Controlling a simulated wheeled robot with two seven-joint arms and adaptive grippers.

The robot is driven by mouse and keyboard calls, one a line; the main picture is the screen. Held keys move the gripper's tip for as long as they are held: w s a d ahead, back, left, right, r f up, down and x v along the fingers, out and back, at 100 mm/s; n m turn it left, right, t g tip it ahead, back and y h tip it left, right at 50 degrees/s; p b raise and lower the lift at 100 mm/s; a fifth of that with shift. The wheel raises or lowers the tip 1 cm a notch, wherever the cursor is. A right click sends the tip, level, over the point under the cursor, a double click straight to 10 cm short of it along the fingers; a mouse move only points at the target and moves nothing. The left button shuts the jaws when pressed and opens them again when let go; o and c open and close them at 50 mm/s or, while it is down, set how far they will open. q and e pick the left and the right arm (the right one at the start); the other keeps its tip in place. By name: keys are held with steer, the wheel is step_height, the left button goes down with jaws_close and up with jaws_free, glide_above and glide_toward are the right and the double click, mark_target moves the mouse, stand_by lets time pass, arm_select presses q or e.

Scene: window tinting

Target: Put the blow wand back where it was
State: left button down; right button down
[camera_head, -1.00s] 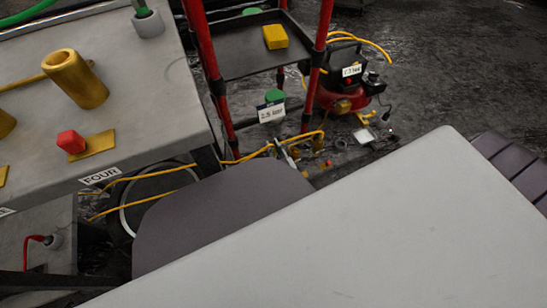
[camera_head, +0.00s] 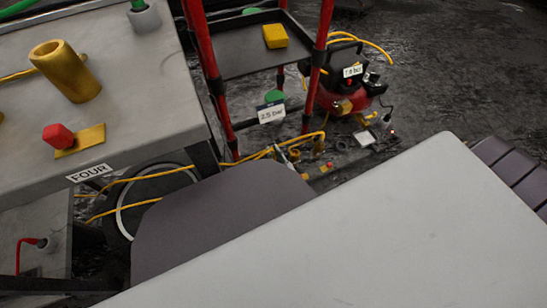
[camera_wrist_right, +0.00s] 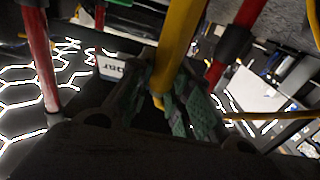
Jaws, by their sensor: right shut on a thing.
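In the right wrist view, my right gripper (camera_wrist_right: 160,100), with green pads, is shut on a long yellow bar (camera_wrist_right: 182,40), which looks like the blow wand. The bar runs up out of the picture between the fingers, with its lower end between the pads. Red posts of the cart stand on both sides of the gripper. In the head view, I cannot clearly pick out the right gripper or the wand among the small parts and yellow hose (camera_head: 262,153) by the cart's foot. My left gripper is not in view.
The red-posted cart (camera_head: 235,62) carries a yellow block (camera_head: 275,36). A grey table (camera_head: 130,120) at left holds a gold cup (camera_head: 66,72) and a red knob (camera_head: 56,136). A large pale surface fills the lower right.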

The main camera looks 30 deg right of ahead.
steer(key=shift+f+b, duration=0.45)
steer(key=shift+f, duration=0.4)
steer(key=shift+f+b, duration=0.35)
steer(key=shift+f, duration=0.2)
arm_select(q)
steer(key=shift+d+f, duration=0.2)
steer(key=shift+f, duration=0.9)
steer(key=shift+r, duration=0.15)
arm_select(e)
steer(key=shift+f, duration=0.1)
steer(key=c, duration=1.3)
jaws_free()
